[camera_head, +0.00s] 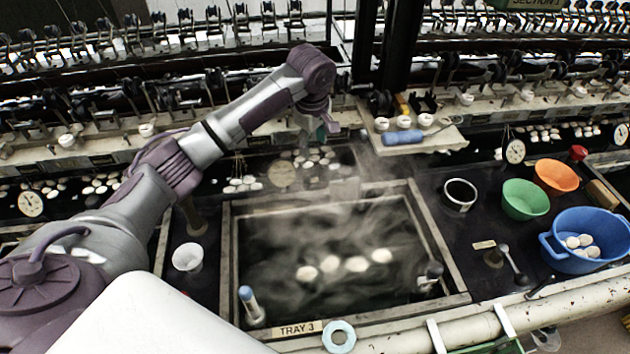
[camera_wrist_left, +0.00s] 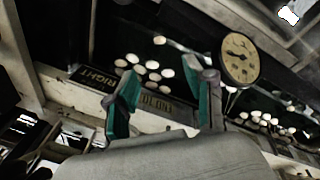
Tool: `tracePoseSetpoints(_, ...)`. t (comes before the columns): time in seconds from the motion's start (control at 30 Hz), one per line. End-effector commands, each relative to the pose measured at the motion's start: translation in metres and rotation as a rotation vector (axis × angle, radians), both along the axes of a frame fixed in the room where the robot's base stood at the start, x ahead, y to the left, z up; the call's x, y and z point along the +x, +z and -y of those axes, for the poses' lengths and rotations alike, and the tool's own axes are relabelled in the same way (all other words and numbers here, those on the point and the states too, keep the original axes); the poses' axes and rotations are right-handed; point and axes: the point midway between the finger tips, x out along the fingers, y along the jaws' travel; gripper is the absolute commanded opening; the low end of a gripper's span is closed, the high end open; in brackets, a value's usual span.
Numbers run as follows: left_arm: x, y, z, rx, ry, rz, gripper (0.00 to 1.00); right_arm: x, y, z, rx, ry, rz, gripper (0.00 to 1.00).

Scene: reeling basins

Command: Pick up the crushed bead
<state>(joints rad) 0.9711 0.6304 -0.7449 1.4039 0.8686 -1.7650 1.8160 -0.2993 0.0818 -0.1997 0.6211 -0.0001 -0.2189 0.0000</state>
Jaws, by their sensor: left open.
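I cannot pick out the crushed bead for certain in either view. A small irregular white piece (camera_wrist_left: 288,15) shows at the top right of the left wrist view, but I cannot tell what it is. My left gripper (camera_head: 328,118) hangs beyond the far edge of the basin in the head view. In the left wrist view its two teal-lined fingers (camera_wrist_left: 168,80) stand well apart with nothing held between them. Pale oval cocoons (camera_wrist_left: 145,70) lie in dark water beyond the fingers. My right gripper is not in view.
The steaming TRAY 3 basin (camera_head: 232,275) holds several floating cocoons (camera_head: 356,264). A blue tub (camera_head: 590,225), a green bowl (camera_head: 522,197), an orange bowl (camera_head: 556,175) and a dark cup (camera_head: 460,194) stand at right. A round dial (camera_wrist_left: 240,58) is near the fingers. Reeling machinery lines the back.

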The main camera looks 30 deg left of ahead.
Motion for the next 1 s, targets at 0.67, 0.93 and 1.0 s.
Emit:
tracePoseSetpoints(0.67,0.013,-0.091,-0.006,0.001,0.000,-0.001,0.53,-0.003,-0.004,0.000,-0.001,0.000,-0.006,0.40)
tracePoseSetpoints(0.93,0.014,-0.122,-0.005,0.001,0.000,-0.004,0.53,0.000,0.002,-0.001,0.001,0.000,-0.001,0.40)
tracePoseSetpoints(1.0,0.016,-0.133,-0.005,0.000,0.001,-0.002,0.53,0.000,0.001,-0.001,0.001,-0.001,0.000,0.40)
